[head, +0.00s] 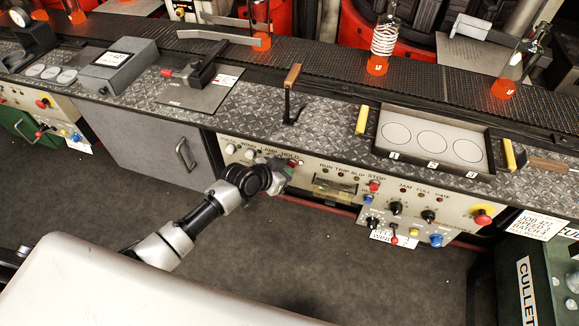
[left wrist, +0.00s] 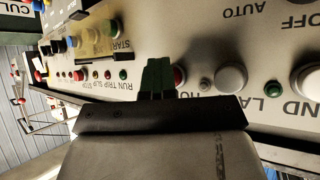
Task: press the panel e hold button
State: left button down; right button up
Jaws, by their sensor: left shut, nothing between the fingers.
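The cream control panel (head: 330,190) is on the bench front below the counter. Its HOLD label shows in the head view beside my left gripper (head: 287,170). In the left wrist view the panel (left wrist: 215,50) appears upside down. A red round button (left wrist: 179,77) sits at the partly hidden HOLD label, with its side covered by my left gripper's dark green fingertips (left wrist: 158,78). The fingers are shut and empty, close in front of the panel; I cannot tell whether they touch it. My right gripper is not in view.
Large pale round controls (left wrist: 230,78) sit beside the red button. Small lamps, switches and a red STOP button (head: 374,186) lie right of my gripper. The counter (head: 330,125) overhangs above, with a wooden-handled lever (head: 292,78). Floor in front is clear.

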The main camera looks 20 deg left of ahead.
pick_arm(q)
jog(key=s+p, duration=0.3)
jog(key=s, duration=0.2)
jog(key=shift+s+a, duration=0.1)
jog(key=shift+s, duration=0.25)
dwell(0.3)
jog(key=s+a+f+n+g+y, duration=0.1)
jog(key=s+a+f+n+y, duration=0.15)
jog(key=s+f, duration=0.6)
jog(key=s+a+f+n+g+y, duration=0.15)
jog(key=s+a+f, duration=0.3)
jog(key=f, duration=0.65)
jog(key=s+f+g+y, duration=0.1)
jog(key=s+f, duration=0.5)
jog(key=s, duration=0.8)
jog(key=s+f+g, duration=0.4)
jog(key=s+f, duration=0.1)
jog(key=s, duration=0.9)
jog(key=shift+a+f+y, duration=0.35)
jog(key=shift+a+y, duration=0.05)
jog(key=shift+a, duration=0.05)
